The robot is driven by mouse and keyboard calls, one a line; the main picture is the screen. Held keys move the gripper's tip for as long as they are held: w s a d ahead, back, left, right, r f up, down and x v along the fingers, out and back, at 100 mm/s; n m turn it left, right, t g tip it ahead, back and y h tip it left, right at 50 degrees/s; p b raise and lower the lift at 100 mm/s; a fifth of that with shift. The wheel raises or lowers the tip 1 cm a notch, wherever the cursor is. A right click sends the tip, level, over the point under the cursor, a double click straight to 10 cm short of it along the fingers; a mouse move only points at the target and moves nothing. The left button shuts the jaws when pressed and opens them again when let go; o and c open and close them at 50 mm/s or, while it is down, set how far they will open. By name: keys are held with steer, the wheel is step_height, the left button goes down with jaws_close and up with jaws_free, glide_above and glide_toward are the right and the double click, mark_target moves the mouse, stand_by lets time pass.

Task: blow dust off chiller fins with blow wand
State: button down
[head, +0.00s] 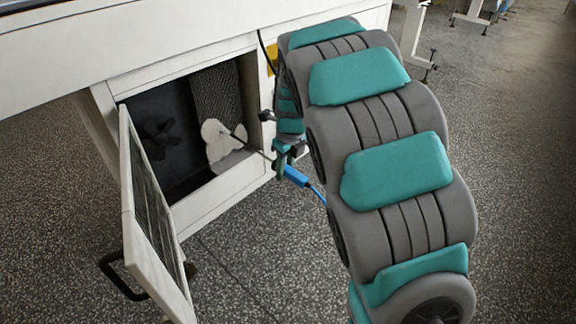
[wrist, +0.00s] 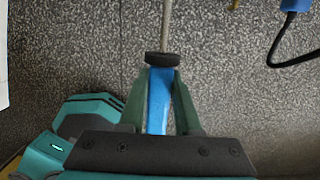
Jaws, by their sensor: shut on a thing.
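My gripper (wrist: 160,92) is shut on the blue handle of the blow wand (wrist: 159,100), seen from above in the wrist view. In the head view the wand's blue handle (head: 296,176) shows below my gripper (head: 285,155), with a blue hose at its lower end. The wand's thin tube points up and left into the open cabinet. The chiller fins (head: 217,98) are a dark, finely ribbed block at the right inside the cabinet. White dust (head: 221,141) covers their lower part. The wand's tip appears in front of this white patch; I cannot tell whether it touches.
A dark fan (head: 161,138) sits left of the fins inside the cabinet. The cabinet door (head: 150,215) with its black handle (head: 118,277) hangs open toward the front left. A black cable runs down the cabinet's right side. Speckled floor (head: 255,265) is clear in front.

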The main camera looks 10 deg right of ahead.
steer(key=shift+s+a+p, duration=0.15)
steer(key=shift+s+a, duration=0.4)
steer(key=shift+a, duration=0.25)
steer(key=shift+s+a+p, duration=0.15)
steer(key=shift+s+a, duration=0.4)
steer(key=shift+a, duration=0.2)
